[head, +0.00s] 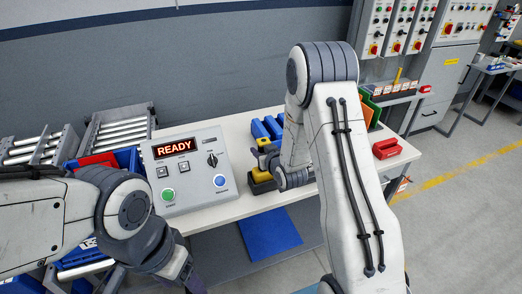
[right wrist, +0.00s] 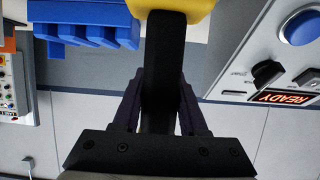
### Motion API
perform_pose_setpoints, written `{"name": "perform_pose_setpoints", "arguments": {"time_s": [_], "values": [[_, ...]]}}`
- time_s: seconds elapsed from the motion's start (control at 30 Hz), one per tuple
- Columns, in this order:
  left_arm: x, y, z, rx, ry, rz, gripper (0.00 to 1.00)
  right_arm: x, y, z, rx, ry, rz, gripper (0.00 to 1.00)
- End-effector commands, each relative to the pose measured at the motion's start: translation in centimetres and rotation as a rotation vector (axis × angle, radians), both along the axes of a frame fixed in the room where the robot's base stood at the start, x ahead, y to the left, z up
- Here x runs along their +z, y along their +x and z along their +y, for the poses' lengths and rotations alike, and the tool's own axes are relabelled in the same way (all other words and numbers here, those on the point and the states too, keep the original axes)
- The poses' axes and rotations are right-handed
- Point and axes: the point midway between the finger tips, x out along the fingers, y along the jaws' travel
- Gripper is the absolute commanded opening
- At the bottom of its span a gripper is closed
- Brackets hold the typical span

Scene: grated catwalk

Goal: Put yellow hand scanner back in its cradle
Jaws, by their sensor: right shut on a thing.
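The yellow hand scanner (head: 261,174) shows in small part in the head view, next to my right gripper (head: 271,159). In the right wrist view my right gripper (right wrist: 160,112) is shut on the scanner's dark handle, with the yellow body (right wrist: 185,16) beyond at the top edge. A black cradle (head: 262,188) stands on the table just below the yellow part. I cannot tell whether the scanner touches it or sits in it. My left gripper (head: 196,282) shows only as a dark piece at the bottom edge; its fingertips are hidden.
A control box (head: 190,168) with a READY display stands left of the cradle on the white table (head: 222,211). Blue bins (head: 266,128) stand behind the cradle. A red object (head: 387,149) lies right of my right arm. A blue sheet (head: 270,234) is below the table's front edge.

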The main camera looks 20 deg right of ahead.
Motion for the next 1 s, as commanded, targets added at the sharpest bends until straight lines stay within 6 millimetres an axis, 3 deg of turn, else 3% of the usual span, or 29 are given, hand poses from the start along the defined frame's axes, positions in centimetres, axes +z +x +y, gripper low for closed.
{"name": "perform_pose_setpoints", "arguments": {"time_s": [0.2,0.63,0.67,0.73,0.77,0.97,1.0], "values": [[-0.97,0.00,0.00,0.000,0.000,0.000,0.68,-0.97,0.04,-0.01,0.000,0.000,-0.002,0.00],[-0.95,0.00,0.00,0.000,0.000,0.000,0.68,-0.95,0.03,0.00,0.000,0.000,-0.002,0.00],[-0.95,0.00,0.00,0.000,0.000,0.000,0.68,-0.95,0.03,0.00,0.000,0.000,-0.002,0.46],[-0.95,0.00,0.00,0.000,0.000,0.000,0.68,-0.95,0.03,0.00,0.000,0.000,-0.002,0.73],[-0.95,0.00,0.00,0.000,0.000,0.000,0.68,-0.96,0.03,0.00,0.000,0.000,-0.002,0.77],[-0.96,0.00,0.00,0.000,0.000,0.000,0.68,-0.99,0.01,0.00,0.000,0.000,-0.001,0.77],[-0.96,0.00,0.00,0.000,0.000,0.000,0.68,-1.05,-0.02,0.00,0.000,0.000,0.001,0.85]]}}
